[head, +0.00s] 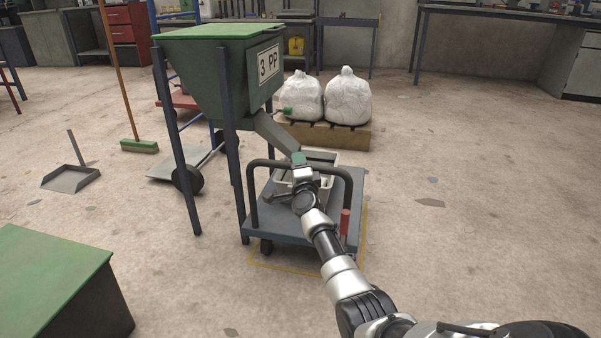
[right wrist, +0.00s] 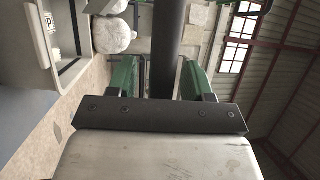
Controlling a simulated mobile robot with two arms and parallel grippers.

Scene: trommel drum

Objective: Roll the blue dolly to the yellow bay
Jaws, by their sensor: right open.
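The blue dolly (head: 330,236) stands beside the green hopper with a dark tubular handle (head: 258,190) on its near side. A pale tote (head: 322,157) sits on its deck under the chute. A yellow floor outline (head: 300,269) shows around the dolly's near and right sides; its far part is hidden. My right gripper (head: 299,162) is at the handle's top bar. In the right wrist view, the dark bar (right wrist: 167,45) passes between the open green fingers of this gripper (right wrist: 158,78), apparently without being clamped. My left gripper is out of view.
The green hopper (head: 222,80) marked 3 PP stands on legs left of the dolly. White bags (head: 347,97) sit on a pallet behind. A hand truck (head: 180,163), broom (head: 138,146) and dustpan (head: 70,178) are left. A green-topped box (head: 50,275) is near left. Floor at right is clear.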

